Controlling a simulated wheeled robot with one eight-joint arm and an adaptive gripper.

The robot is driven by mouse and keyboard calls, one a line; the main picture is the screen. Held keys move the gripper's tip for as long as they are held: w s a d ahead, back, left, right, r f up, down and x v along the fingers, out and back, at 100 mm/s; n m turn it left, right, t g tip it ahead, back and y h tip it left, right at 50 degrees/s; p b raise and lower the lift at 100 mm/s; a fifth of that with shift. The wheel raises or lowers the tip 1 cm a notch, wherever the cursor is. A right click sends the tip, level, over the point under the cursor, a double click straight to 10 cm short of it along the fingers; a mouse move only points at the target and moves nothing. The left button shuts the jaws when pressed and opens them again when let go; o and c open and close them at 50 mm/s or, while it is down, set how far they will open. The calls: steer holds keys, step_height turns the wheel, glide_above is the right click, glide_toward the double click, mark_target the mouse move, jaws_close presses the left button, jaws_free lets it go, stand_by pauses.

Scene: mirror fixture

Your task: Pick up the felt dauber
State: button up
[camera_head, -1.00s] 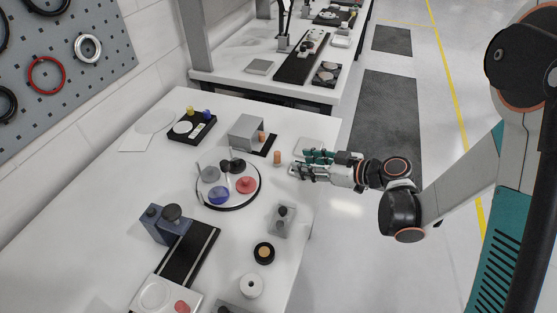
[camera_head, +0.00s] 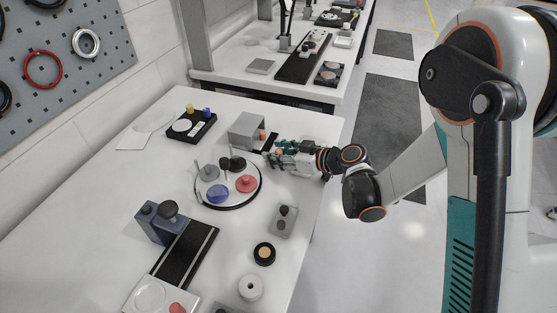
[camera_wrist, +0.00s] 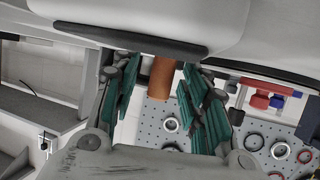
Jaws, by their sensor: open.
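My gripper (camera_head: 275,155) is open and low over the table's right part, reaching in from the right. In the head view the fingers hide most of the cylinder.
A grey block (camera_head: 244,130) on a black base stands just behind my gripper. A round tray (camera_head: 229,207) with red, blue and dark pieces lies to the left. A grey plate with a dark knob (camera_head: 283,221) lies nearer.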

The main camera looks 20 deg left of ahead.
steer(key=shift+r, duration=0.1)
steer(key=shift+c, duration=0.2)
jaws_close()
steer(key=shift+r, duration=0.1)
step_height(320, 180, up, 19)
steer(key=p, duration=0.7)
steer(key=n+h+b, duration=0.2)
steer(key=h+b, duration=0.1)
steer(key=b, duration=0.2)
glide_toward(279, 151)
steer(key=w+a+r, duration=0.1)
steer(key=w, duration=0.1)
steer(key=shift+t, duration=0.3)
steer(key=shift+w+f+b, duration=0.2)
steer(key=shift+f+b, duration=1.85)
steer(key=shift+f, duration=0.65)
